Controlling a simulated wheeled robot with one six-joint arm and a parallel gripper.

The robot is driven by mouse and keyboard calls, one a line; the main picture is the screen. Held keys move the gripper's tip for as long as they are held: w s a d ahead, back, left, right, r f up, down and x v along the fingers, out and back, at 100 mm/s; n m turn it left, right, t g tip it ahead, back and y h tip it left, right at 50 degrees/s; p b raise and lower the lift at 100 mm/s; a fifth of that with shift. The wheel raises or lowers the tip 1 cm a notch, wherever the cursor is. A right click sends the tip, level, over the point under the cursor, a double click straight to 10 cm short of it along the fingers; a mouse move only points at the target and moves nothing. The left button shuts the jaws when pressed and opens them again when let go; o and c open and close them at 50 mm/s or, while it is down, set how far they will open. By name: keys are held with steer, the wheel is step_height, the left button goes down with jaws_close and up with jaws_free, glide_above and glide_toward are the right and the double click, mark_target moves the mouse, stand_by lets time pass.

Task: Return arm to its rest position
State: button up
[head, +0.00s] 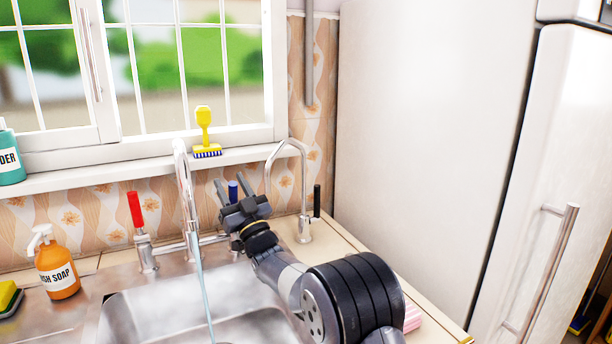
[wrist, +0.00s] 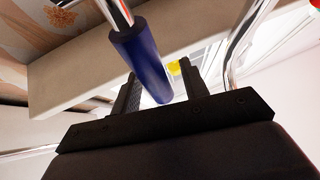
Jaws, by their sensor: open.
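My gripper (head: 228,187) is open, above the back right of the sink, with its fingers pointing up and toward the window. In the head view a blue tap handle (head: 233,191) shows just behind the fingers. In the wrist view the blue handle (wrist: 140,58) passes across the space at the two open fingers (wrist: 160,95); I cannot tell whether it touches them. Nothing is clearly held. My arm reaches in from the lower right of the head view, bent over the counter.
The tall faucet (head: 184,190) runs water into the sink (head: 150,310). A red tap handle (head: 135,209) is left of it. A thin curved faucet (head: 304,190) stands close right of my gripper. The sill holds a yellow brush (head: 204,130). An orange soap bottle (head: 57,268) and white fridge (head: 430,130) flank the area.

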steer(key=shift+w+a+r, duration=0.3)
steer(key=shift+w+r, duration=0.1)
steer(key=shift+r, duration=0.1)
steer(key=shift+f+p, duration=0.1)
steer(key=shift+p, duration=0.25)
steer(key=shift+f, duration=0.1)
steer(key=shift+s+f+b, duration=0.1)
steer(key=shift+b, duration=0.35)
steer(key=b+v, duration=0.1)
steer(key=v, duration=0.9)
steer(key=p+x, duration=0.1)
steer(key=x, duration=0.9)
steer(key=shift+r, duration=0.3)
steer(key=p, duration=0.2)
steer(key=shift+w+r+p, duration=0.15)
steer(key=shift+w+p, duration=0.1)
steer(key=shift+p, duration=0.05)
steer(key=shift+a+h+p, duration=0.1)
steer(key=shift+h+p, duration=0.3)
steer(key=shift+p, duration=0.05)
